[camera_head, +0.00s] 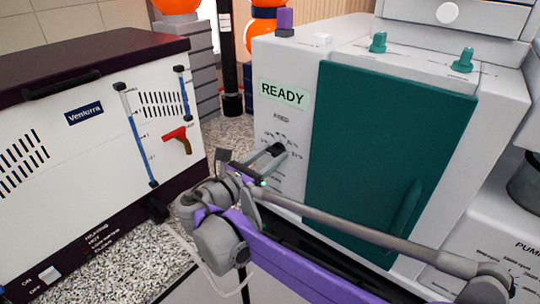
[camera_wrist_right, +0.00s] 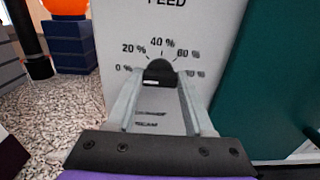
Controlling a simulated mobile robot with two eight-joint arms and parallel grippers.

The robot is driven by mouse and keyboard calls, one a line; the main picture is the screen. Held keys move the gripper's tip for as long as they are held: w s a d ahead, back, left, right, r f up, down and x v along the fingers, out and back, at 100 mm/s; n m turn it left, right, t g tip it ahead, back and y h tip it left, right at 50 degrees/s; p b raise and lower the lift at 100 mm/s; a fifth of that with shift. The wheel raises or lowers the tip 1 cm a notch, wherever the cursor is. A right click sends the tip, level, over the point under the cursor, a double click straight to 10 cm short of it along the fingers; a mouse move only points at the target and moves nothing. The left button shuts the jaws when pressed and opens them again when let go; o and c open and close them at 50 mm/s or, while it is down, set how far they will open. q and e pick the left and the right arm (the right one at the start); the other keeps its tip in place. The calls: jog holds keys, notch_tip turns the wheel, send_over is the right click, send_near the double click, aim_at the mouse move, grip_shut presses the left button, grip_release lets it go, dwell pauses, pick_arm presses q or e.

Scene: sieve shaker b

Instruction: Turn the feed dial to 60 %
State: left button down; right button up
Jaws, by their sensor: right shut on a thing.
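The feed dial (camera_wrist_right: 160,71) is a small dark knob on the grey front panel, under the word FEED. Its scale runs from 0 % at left, over 20 %, 40 % at the top and 60 %, to a partly covered label at right. My right gripper (camera_wrist_right: 160,84) has its two grey fingers closed on the knob's sides. In the head view, my right gripper (camera_head: 270,153) reaches the panel left of the green door, and the fingers mostly cover the dial (camera_head: 279,148). A pale mark shows low on the knob; I cannot tell which value it points to. My left gripper is out of view.
The green door (camera_head: 385,150) with its handle (camera_head: 405,222) is just right of the dial. A READY display (camera_head: 283,94) is above it. A white Venturra cabinet (camera_head: 95,150) with a red lever (camera_head: 178,139) stands at left. Speckled counter lies between.

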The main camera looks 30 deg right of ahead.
grip_shut()
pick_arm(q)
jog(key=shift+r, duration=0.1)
pick_arm(e)
jog(key=m+p, duration=0.1)
jog(key=m, duration=0.4)
jog(key=shift+m+p, duration=0.4)
jog(key=m+p, duration=0.1)
jog(key=m, duration=0.3)
jog(key=shift+m, duration=0.3)
jog(key=m+p, duration=0.1)
jog(key=m, duration=0.2)
jog(key=shift+s+m, duration=0.1)
jog(key=shift+m, duration=0.2)
jog(key=m+p, duration=0.2)
jog(key=m, duration=0.4)
pick_arm(q)
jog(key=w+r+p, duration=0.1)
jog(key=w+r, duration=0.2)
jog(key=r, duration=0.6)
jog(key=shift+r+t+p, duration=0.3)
jog(key=shift+p, duration=0.05)
pick_arm(e)
jog(key=m, duration=0.6)
jog(key=shift+f+m, duration=0.15)
jog(key=shift+m, duration=0.15)
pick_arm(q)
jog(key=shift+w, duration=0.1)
